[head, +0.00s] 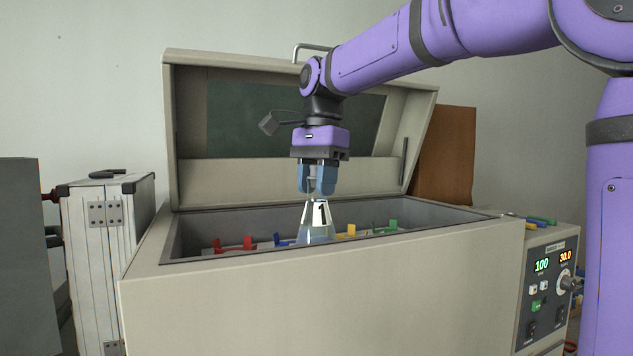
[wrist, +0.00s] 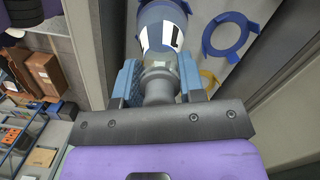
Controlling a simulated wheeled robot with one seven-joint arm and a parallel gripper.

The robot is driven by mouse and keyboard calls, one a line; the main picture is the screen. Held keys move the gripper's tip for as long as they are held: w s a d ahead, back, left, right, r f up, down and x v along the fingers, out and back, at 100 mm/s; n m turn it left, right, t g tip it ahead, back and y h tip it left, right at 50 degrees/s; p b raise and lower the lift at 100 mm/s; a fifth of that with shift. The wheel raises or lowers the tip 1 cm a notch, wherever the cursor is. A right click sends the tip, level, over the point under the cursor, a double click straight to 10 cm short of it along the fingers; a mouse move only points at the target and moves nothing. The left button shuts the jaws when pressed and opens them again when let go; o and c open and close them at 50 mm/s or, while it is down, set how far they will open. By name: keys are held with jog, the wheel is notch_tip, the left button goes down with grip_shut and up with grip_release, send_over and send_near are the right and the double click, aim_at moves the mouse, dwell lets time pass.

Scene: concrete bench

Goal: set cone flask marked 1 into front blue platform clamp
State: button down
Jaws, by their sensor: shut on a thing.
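The cone flask (head: 318,219) is clear glass with a pale bluish lower part. It hangs upright from my gripper (head: 318,187), whose blue fingers are shut on its neck. Its base is hidden behind the front wall of the open chest. In the wrist view the flask (wrist: 160,42) shows a white label with a black mark, between the fingers of my gripper (wrist: 160,85). A blue ring-shaped clamp (wrist: 208,42) lies to the right of the flask there. Blue clamp prongs (head: 278,240) show inside the chest, left of the flask. I cannot tell whether the flask touches a clamp.
The beige chest (head: 300,290) has its lid (head: 185,130) raised behind my gripper. Red (head: 235,243), yellow (head: 351,230) and green (head: 393,225) clamps stand inside. A control panel (head: 548,285) is at the right end. A silver case (head: 105,250) stands to the left.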

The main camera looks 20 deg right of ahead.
jog(key=shift+f, duration=1.3)
dwell(0.4)
jog(key=shift+c, duration=0.4)
grip_release()
jog(key=shift+r, duration=4.5)
